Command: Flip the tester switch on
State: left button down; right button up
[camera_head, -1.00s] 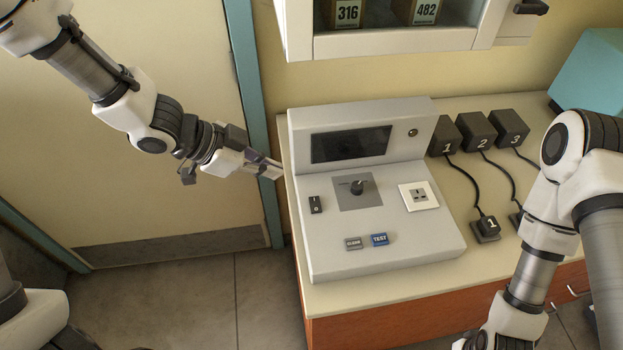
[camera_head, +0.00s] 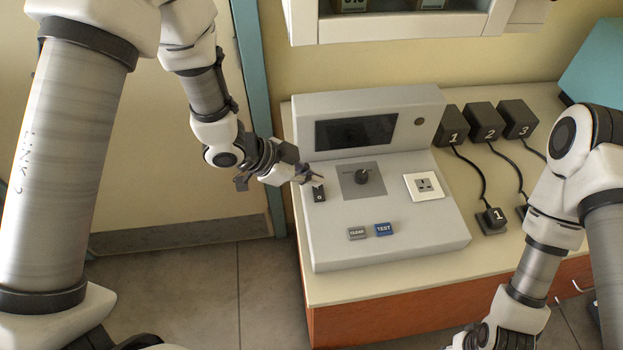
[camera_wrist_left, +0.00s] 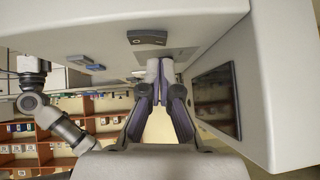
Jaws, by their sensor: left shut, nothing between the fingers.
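The tester (camera_head: 330,230) is a grey sloped console on the counter with a dark screen. Its black rocker switch (camera_head: 319,193) is at the left of the panel and also shows at the top of the left wrist view (camera_wrist_left: 147,38). My left gripper (camera_head: 318,181) is shut and empty, with its fingertips just above the switch in the head view. In the left wrist view the closed fingertips (camera_wrist_left: 160,66) are close to the switch; I cannot tell whether they touch it. My right arm (camera_head: 540,245) is at the right, its fingers out of view.
Numbered black adapters (camera_head: 486,122) with cables stand on the counter to the right. A cabinet hangs above.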

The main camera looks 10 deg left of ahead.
pick_arm(q)
jog(key=shift+w+a+f, duration=0.1)
jog(key=shift+a+f, duration=0.1)
jog(key=shift+f, duration=0.65)
jog(key=shift+d, duration=0.1)
jog(key=shift+f, duration=0.2)
jog(key=shift+s+d+r, duration=0.2)
jog(key=shift+s+d, duration=0.05)
jog(key=shift+s, duration=0.45)
jog(key=shift+r, duration=0.1)
